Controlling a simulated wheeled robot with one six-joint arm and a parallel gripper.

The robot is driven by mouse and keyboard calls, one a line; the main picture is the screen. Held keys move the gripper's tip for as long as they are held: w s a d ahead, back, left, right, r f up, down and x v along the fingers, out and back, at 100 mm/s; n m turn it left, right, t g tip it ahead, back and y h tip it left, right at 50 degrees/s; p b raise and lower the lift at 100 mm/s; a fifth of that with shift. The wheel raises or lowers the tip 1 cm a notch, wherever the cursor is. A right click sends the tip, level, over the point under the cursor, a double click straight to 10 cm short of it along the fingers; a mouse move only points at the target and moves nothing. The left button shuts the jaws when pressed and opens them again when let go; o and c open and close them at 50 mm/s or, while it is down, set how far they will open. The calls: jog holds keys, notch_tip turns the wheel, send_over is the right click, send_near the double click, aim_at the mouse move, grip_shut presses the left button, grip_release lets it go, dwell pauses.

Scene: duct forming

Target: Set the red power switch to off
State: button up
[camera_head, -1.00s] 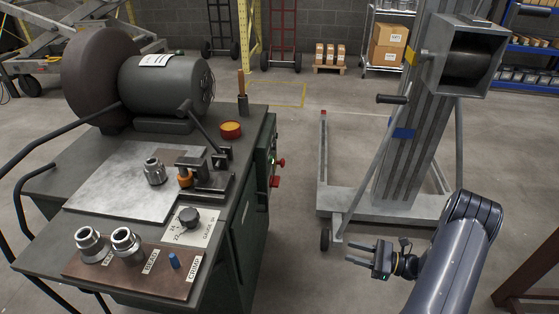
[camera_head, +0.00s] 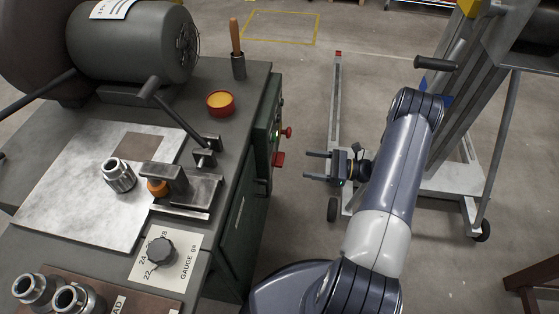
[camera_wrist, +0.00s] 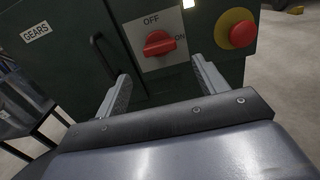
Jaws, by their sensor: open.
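The red power switch (camera_wrist: 160,43) is a rotary knob on a pale plate on the dark green cabinet side, marked OFF at the top and ON at the right. In the wrist view its grip bar lies roughly sideways, with its right end toward ON. In the head view it shows edge-on as a red knob (camera_head: 278,159). My gripper (camera_wrist: 162,82) is open and empty, its two fingers apart to either side below the switch and not touching it. In the head view my gripper (camera_head: 316,166) points left at the cabinet, across a gap from the switch.
A red emergency button on a yellow base (camera_wrist: 241,34) sits right of the switch. A dark handle (camera_wrist: 103,55) and a GEARS label (camera_wrist: 36,31) are to the left. The grey wheeled stand (camera_head: 450,178) is behind my arm. Floor between cabinet and stand is clear.

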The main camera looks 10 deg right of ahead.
aim_at(278, 160)
jog(key=shift+o, duration=0.3)
jog(key=x, duration=0.8)
jog(key=shift+a, duration=0.4)
jog(key=shift+w, duration=0.1)
jog(key=shift+c, duration=0.3)
jog(key=c, duration=0.9)
